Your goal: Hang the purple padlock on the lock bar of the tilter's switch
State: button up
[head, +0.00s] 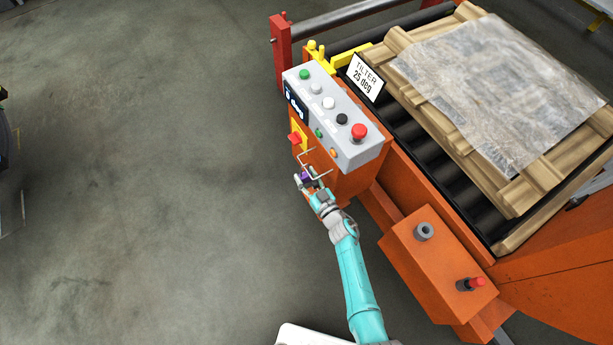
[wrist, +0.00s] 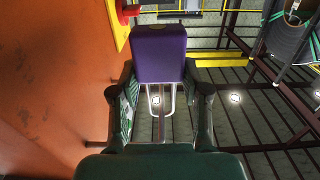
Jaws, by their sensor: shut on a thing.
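The purple padlock (wrist: 158,54) is held between the two fingers of my gripper (wrist: 160,100), its broad face filling the middle of the wrist view. In the head view the padlock (head: 306,177) is a small purple patch at my gripper (head: 308,183), beside the lower front of the orange control box. The tilter's switch is a red knob (head: 295,139) on a yellow plate, up and left of the padlock. In the wrist view the red knob (wrist: 128,13) is partly cut off, just left of the padlock's top. I cannot clearly tell the lock bar or whether the padlock touches it.
The grey button panel (head: 330,115) tops the control box. A bent metal wire handle (head: 316,162) stands out close to my gripper. The orange box wall (wrist: 50,90) is close on the left in the wrist view. The floor (head: 150,190) to the left is clear.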

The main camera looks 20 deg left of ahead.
jog(key=shift+f, duration=0.5)
jog(key=o, duration=1.3)
jog(key=shift+f, duration=0.1)
jog(key=v, duration=1.2)
